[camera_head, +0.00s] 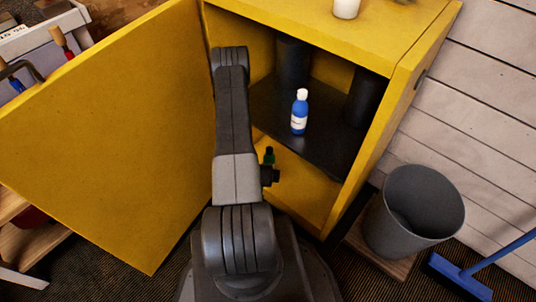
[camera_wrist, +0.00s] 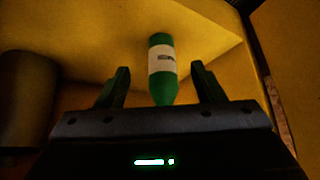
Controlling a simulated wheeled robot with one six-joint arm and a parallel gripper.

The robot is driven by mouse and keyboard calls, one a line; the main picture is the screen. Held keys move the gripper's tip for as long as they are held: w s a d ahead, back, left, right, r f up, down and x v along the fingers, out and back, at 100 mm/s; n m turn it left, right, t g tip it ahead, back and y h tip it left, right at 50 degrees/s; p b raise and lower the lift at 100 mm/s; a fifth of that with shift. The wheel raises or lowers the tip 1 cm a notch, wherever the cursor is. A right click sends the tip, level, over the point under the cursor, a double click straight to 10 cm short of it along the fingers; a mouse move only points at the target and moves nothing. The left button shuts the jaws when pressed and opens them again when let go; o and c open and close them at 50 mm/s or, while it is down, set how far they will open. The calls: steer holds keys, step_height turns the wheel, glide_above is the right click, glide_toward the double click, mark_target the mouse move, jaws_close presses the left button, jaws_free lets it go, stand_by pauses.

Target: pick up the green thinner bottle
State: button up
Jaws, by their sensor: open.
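The green thinner bottle (camera_wrist: 161,62) has a white label and shows in the wrist view, neck toward the bottom of the picture. My gripper (camera_wrist: 160,70) is open, with one finger on each side of the bottle in that view. I see no finger closed on it, and cannot tell how deep the bottle sits between the fingers. In the head view a small green shape (camera_head: 269,155) shows beside my arm, low in the yellow cabinet (camera_head: 300,195); my arm hides most of that area.
A blue bottle (camera_head: 299,112) with a white cap stands on the dark shelf (camera_head: 325,145) above. Dark cylinders (camera_head: 365,98) stand there too. The yellow door (camera_head: 110,130) is swung open on the left. A grey bin (camera_head: 415,212) and blue broom (camera_head: 460,278) are at the right.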

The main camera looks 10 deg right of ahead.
mark_target(270, 152)
steer(key=w, duration=0.2)
steer(key=w+d, duration=0.1)
steer(key=w, duration=0.1)
steer(key=w+d+b, duration=0.1)
steer(key=w, duration=0.2)
steer(key=shift+d, duration=0.15)
steer(key=w, duration=0.1)
steer(key=w+d, duration=0.1)
steer(key=w, duration=0.1)
steer(key=w+b, duration=0.1)
steer(key=shift+w+d+f, duration=0.2)
steer(key=shift+d+f, duration=0.05)
steer(key=shift+f, duration=0.1)
steer(key=shift+w+f, duration=0.1)
steer(key=shift+f, duration=0.05)
jaws_close()
